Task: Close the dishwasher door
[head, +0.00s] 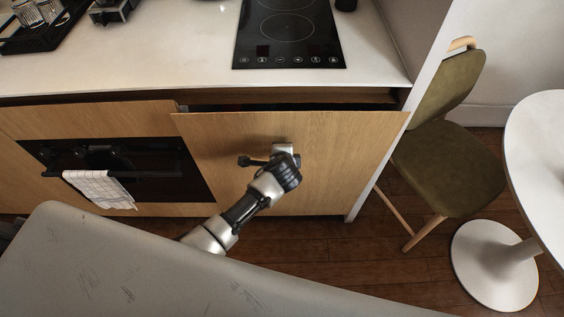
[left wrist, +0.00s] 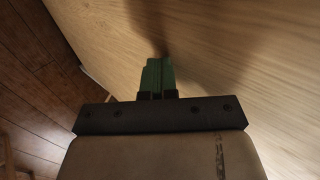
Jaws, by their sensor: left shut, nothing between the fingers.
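The dishwasher door (head: 345,150) is a light wood panel below the cooktop. It stands almost upright, with its top edge tilted out a little and a dark gap behind it. My left gripper (head: 284,150) is at the outer face of the door, near its middle. In the left wrist view, the green fingers (left wrist: 157,76) are together with nothing between them, and the wood door face (left wrist: 245,60) fills the right side. The fingertips are at or very near the wood; contact is hard to tell. My right gripper is not in view.
An oven (head: 120,165) with a checked towel (head: 100,188) on its handle is left of the door. The counter (head: 170,60) with the cooktop (head: 290,30) is above. A green chair (head: 450,165) and white round table (head: 540,150) stand right. Wood floor (head: 340,250) lies in front.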

